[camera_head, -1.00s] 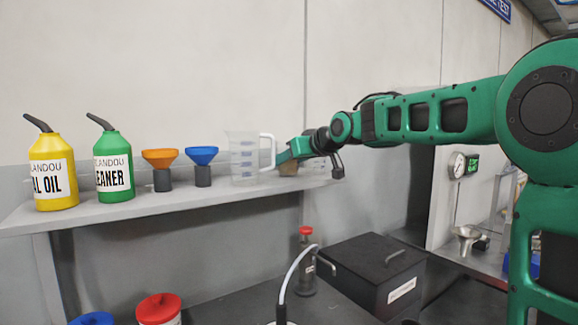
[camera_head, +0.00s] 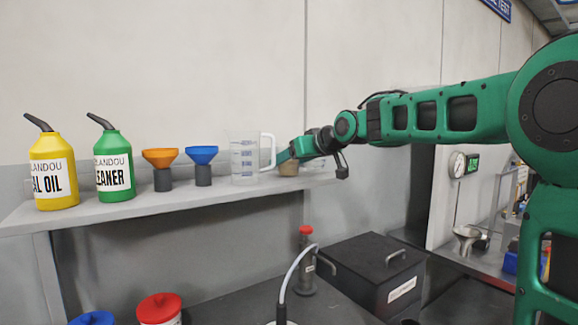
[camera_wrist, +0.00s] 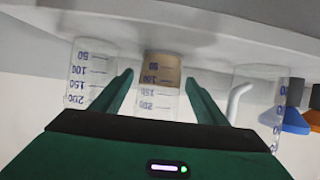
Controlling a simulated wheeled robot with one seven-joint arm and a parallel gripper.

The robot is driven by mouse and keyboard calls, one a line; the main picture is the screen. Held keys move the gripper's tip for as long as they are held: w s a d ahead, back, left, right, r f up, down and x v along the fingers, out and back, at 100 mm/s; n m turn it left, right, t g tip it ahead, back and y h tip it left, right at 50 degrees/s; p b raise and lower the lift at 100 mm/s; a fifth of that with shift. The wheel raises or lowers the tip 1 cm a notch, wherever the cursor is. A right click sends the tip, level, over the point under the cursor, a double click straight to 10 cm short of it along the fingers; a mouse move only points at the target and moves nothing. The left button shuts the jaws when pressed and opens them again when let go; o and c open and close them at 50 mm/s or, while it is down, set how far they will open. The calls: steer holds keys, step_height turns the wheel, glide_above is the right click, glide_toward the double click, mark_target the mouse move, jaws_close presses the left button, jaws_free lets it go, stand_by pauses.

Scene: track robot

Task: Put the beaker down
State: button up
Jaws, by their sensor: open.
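A small clear beaker (camera_wrist: 158,102) with blue marks and brown contents stands on the shelf (camera_head: 130,210). In the wrist view, where the scene is upside down, it is between the fingers of my open gripper (camera_wrist: 159,77), with a gap visible on each side. In the head view, my gripper (camera_head: 284,156) is at the shelf, just right of the clear measuring jug, and the brown contents (camera_head: 289,168) show just below it. The rest of the beaker is hard to make out there.
Another clear beaker (camera_wrist: 90,75) stands on one side in the wrist view, and the handled jug (camera_head: 243,160) on the other. Blue (camera_head: 202,160) and orange (camera_head: 160,165) funnels and two bottles stand farther left. A black box (camera_head: 372,270) is below.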

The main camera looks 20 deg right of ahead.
steer(key=v, duration=1)
steer(key=shift+s, duration=0.35)
steer(key=shift+d, duration=0.1)
steer(key=s+d+f+m+g+h, duration=0.25)
steer(key=s+d+f, duration=0.35)
steer(key=s+f, duration=0.4)
steer(key=s+d+f+m+g+h, duration=0.3)
steer(key=s+d+f, duration=0.35)
steer(key=f, duration=0.55)
steer(key=s+f+m+g, duration=0.1)
steer(key=s+f, duration=0.3)
steer(key=s, duration=0.4)
steer(key=s+d+f+m+g+y, duration=0.1)
steer(key=s+f+g, duration=0.3)
steer(key=s, duration=0.4)
steer(key=s+f+m+g, duration=0.2)
steer(key=s+f, duration=0.4)
steer(key=s, duration=0.2)
steer(key=shift+s+d+f+m, duration=0.2)
steer(key=shift+d+m, duration=0.15)
